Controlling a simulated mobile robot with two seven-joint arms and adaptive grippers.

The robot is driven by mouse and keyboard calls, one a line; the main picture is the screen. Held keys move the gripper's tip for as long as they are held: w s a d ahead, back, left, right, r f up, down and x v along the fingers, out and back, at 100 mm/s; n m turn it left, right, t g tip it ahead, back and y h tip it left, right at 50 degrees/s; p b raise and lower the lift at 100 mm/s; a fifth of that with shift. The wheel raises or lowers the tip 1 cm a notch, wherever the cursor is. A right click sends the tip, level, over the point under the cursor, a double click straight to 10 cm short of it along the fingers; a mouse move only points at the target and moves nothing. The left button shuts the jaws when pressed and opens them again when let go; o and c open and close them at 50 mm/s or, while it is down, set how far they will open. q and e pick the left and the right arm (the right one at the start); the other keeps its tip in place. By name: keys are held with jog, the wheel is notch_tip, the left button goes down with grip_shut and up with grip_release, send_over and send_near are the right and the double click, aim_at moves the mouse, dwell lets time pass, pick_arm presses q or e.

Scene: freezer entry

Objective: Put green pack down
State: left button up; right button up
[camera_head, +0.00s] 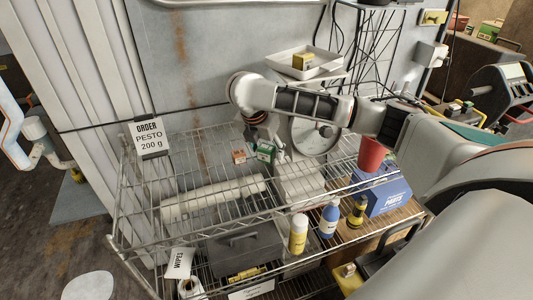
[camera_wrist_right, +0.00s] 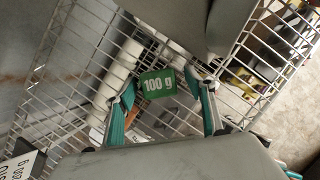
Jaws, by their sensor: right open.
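The green pack (camera_head: 265,152) is small and boxy. It stands on the top wire shelf (camera_head: 205,147), just right of an orange-brown pack (camera_head: 239,156). In the right wrist view the green pack (camera_wrist_right: 158,83) shows its "100 g" label between and beyond the fingertips. My right gripper (camera_wrist_right: 165,95) is open, its teal fingers apart on both sides of the pack, with gaps visible. In the head view the right gripper (camera_head: 257,132) points down just above the green pack, its fingers partly hidden. My left gripper is not in view.
A dial scale (camera_head: 316,133) stands close right of the green pack. An order card (camera_head: 150,138) reads "PESTO 200 g". A red cup (camera_head: 371,154) is at the right. The shelf's left part is largely clear.

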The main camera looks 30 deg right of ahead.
jog(key=shift+w+d+f, duration=0.15)
jog(key=shift+f, duration=0.3)
jog(key=c, duration=1.2)
jog(key=shift+c, duration=0.2)
jog(key=shift+r, duration=0.15)
